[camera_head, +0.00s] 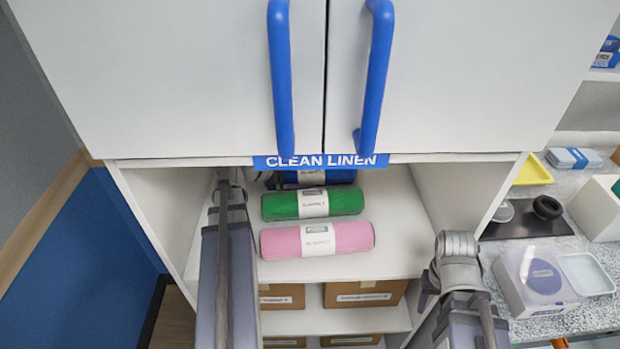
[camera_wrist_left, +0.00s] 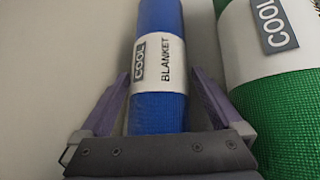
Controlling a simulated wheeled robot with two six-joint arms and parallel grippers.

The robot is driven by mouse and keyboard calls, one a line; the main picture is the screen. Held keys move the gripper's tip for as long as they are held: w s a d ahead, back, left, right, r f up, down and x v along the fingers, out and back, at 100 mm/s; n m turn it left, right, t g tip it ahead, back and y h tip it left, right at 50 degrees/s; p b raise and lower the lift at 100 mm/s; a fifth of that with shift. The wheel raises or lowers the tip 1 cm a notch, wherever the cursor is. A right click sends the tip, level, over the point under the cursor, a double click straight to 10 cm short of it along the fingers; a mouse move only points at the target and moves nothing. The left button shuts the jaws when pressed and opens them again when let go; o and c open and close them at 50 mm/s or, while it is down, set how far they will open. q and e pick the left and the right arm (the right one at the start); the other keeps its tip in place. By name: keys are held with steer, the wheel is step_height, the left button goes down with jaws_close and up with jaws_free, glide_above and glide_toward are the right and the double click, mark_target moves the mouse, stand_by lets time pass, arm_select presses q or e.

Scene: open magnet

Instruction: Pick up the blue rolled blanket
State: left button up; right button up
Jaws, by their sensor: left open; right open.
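The blue rolled blanket (camera_head: 315,181) lies at the back of the open shelf, partly hidden under the CLEAN LINEN sign. In the left wrist view the blue blanket (camera_wrist_left: 160,108) with its white COOL BLANKET band runs between the two purple fingers of my left gripper (camera_wrist_left: 165,88). That gripper is open, one finger on each side, with gaps visible between fingers and roll. In the head view my left arm reaches into the shelf at the left, and its gripper is mostly hidden behind the sign.
A green roll (camera_head: 312,203) lies just in front of the blue one, and a pink roll (camera_head: 317,239) nearer the shelf edge. Closed doors with blue handles (camera_head: 374,75) stand above. Cardboard boxes (camera_head: 365,293) sit below. A cluttered counter (camera_head: 540,285) is at right.

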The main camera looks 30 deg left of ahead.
arm_select(q)
steer(key=shift+w+d+f, duration=0.25)
steer(key=shift+w, duration=0.2)
steer(key=shift+c, duration=0.2)
steer(key=c, duration=1.5)
